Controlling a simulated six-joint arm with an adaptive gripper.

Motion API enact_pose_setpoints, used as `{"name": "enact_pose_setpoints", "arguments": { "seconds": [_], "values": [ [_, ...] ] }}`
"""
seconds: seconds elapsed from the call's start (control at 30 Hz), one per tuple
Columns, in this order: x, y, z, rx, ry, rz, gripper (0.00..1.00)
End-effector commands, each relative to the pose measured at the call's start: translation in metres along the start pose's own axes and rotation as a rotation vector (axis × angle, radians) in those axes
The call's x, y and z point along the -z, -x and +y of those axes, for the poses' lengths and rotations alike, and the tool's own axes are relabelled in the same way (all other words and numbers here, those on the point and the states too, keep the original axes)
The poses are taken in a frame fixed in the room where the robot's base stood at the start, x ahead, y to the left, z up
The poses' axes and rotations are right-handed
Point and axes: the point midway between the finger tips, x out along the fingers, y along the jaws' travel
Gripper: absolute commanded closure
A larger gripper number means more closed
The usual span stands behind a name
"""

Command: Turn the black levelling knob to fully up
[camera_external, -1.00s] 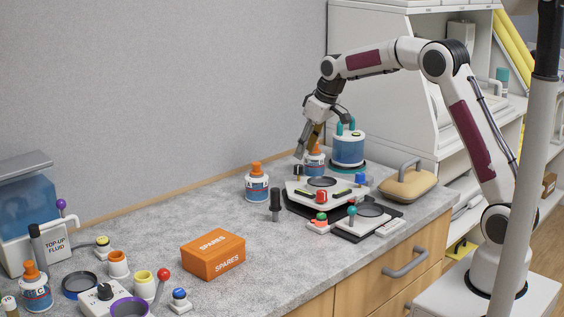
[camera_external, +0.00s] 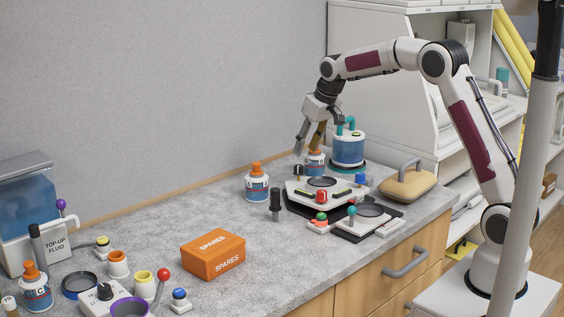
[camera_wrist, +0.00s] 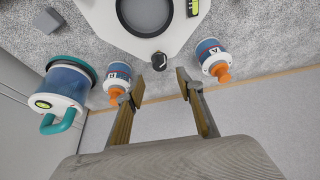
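The black levelling knob (camera_external: 298,170) stands at the back left corner of the white levelling plate (camera_external: 304,191). In the wrist view the knob (camera_wrist: 159,61) is at the edge of the white plate (camera_wrist: 107,22), just beyond and roughly midway between my fingertips. My gripper (camera_external: 309,146) points down above the back of the plate, with its fingers apart. In the wrist view my gripper (camera_wrist: 161,86) is open with nothing between the fingers. The fingertips are apart from the knob. A red knob (camera_external: 321,196) and a blue knob (camera_external: 360,179) are on the plate's other corners.
An orange-capped bottle (camera_wrist: 118,80) is close beside one finger; another bottle (camera_wrist: 213,55) is near the other. A blue tank with a teal handle (camera_external: 348,150) stands behind the plate. A black upright post (camera_external: 275,203) is left of it. The counter farther left is clear up to the orange spares box (camera_external: 213,254).

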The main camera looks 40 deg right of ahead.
Motion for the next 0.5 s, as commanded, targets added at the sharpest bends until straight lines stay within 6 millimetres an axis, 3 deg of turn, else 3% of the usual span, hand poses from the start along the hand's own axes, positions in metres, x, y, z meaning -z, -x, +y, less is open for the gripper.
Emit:
{"name": "enact_pose_setpoints", "arguments": {
  "seconds": [0.5],
  "values": [
    [-0.001, -0.055, 0.0, 0.0, 0.001, -0.003, 0.63]
  ]
}}
